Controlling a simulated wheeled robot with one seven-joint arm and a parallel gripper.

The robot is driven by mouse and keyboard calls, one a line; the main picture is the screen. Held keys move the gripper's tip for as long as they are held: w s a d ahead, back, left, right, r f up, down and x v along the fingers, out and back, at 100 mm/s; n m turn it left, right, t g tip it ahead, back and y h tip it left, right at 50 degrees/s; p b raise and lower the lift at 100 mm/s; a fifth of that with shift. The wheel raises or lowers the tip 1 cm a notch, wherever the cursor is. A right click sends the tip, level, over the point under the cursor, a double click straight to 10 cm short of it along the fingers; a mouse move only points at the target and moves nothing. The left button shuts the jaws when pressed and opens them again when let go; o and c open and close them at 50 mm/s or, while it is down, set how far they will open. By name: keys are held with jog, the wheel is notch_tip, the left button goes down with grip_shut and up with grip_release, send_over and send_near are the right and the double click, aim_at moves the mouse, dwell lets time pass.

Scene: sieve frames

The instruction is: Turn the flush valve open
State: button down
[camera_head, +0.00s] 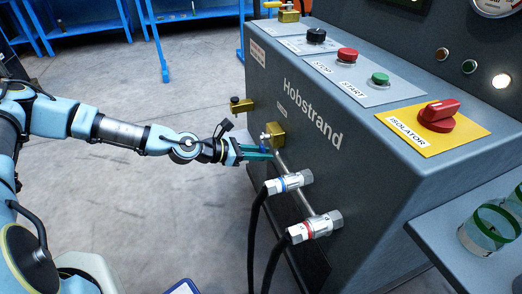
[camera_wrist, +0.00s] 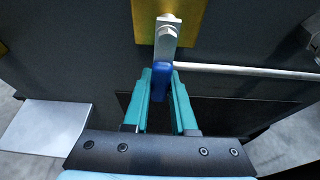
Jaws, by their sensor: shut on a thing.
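A valve with a brass body (camera_head: 275,135) sits on the front face of the dark grey Hobstrand machine (camera_head: 345,150). In the wrist view its silver lever (camera_wrist: 168,35) runs down from the brass block (camera_wrist: 142,22) and ends in a blue grip (camera_wrist: 161,82). My gripper (camera_head: 264,153) reaches the valve from the left. In the wrist view its teal fingers (camera_wrist: 160,88) are shut on the blue grip, one on each side. The lever points roughly toward me in that view. The fingers hide part of the grip in the head view.
Another brass fitting (camera_head: 241,104) sticks out further left. Two hose couplings (camera_head: 290,182) (camera_head: 315,226) with black hoses stand close right of my gripper. A metal rod (camera_wrist: 250,71) passes right beside the lever. A red isolator knob (camera_head: 438,113) is on top.

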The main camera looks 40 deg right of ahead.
jog(key=shift+s+a, duration=0.1)
jog(key=shift+s, duration=0.1)
dwell(0.4)
jog(key=c, duration=0.7)
grip_release()
